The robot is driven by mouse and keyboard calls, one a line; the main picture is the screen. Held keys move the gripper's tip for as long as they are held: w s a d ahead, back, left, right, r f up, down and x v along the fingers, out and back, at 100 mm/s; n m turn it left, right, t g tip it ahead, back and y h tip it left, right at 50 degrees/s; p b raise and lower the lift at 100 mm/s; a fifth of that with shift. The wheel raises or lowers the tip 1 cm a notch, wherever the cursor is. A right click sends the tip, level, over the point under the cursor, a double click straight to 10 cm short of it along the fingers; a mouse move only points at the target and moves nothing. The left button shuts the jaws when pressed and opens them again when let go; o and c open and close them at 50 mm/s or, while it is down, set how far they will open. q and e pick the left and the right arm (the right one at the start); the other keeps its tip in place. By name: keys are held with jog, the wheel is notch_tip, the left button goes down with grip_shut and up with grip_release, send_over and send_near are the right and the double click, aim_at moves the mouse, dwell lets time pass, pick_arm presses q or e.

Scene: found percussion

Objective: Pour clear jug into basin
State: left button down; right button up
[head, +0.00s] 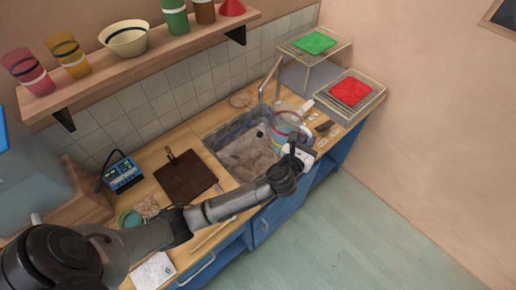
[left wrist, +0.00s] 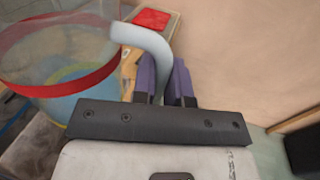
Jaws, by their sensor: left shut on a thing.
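The clear jug (head: 284,128) has a red band and a bluish base and is held over the right side of the sink basin (head: 212,136). My left gripper (head: 298,152) is shut on the jug's pale handle. In the left wrist view the handle (left wrist: 150,45) curves between the two purple finger pads of my left gripper (left wrist: 165,82). The jug's red-banded wall (left wrist: 60,85) fills the upper left there. The jug looks roughly upright or slightly tilted; its contents cannot be made out. My right gripper is not in view.
A tap (head: 270,75) stands behind the basin. Wire racks with a green cloth (head: 314,43) and a red cloth (head: 351,91) are at the right. A dark board (head: 185,178) and blue device (head: 122,173) lie left of the basin. A shelf (head: 150,58) holds cups above.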

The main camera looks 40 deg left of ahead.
pick_arm(q)
notch_tip(320, 180, down, 12)
jog(key=w+b, duration=0.1)
jog(key=b, duration=0.4)
jog(key=shift+w+d+f, duration=0.25)
jog(key=shift+w+d, duration=0.15)
jog(key=shift+d, duration=0.05)
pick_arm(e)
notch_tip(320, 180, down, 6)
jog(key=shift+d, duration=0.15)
